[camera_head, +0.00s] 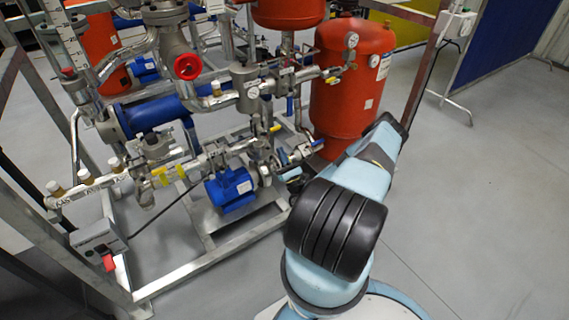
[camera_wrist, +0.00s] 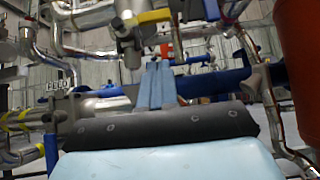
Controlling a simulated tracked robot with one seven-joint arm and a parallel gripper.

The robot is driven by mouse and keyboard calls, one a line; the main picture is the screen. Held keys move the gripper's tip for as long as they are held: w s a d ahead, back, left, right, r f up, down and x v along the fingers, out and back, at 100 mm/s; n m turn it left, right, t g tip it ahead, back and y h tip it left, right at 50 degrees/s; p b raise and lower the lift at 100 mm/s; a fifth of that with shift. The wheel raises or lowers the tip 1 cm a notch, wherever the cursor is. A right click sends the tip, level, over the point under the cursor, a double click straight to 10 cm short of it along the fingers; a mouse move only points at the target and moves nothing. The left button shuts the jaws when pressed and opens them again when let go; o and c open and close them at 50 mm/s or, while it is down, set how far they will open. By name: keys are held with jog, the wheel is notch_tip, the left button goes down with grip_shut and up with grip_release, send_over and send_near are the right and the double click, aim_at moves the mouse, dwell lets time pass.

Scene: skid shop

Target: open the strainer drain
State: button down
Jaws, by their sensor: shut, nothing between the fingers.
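In the wrist view my gripper (camera_wrist: 157,86) shows as two blue-grey fingers close together, shut and empty, pointing up and ahead. A yellow lever (camera_wrist: 152,17) on a metal valve body (camera_wrist: 126,28) is just above and beyond the fingertips. I see a gap in the picture, but cannot tell the depth. I cannot tell for sure whether this is the strainer drain. A blue handle (camera_wrist: 192,61) lies just right of the fingertips. In the head view, my arm reaches to the pipework by the blue pump motor (camera_head: 232,190), and my fingers cannot be made out.
A red tank (camera_head: 345,88) stands behind my arm, and its side fills the wrist view's right edge (camera_wrist: 298,55). Steel skid frame (camera_head: 215,250) and crowded pipes surround the work area. A grey switch box (camera_head: 97,240) is front left. The floor at right (camera_head: 480,190) is clear.

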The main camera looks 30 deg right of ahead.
aim_at(270, 131)
notch_tip(270, 131, up, 6)
jog(key=w, duration=0.2)
jog(key=shift+w+r, duration=0.15)
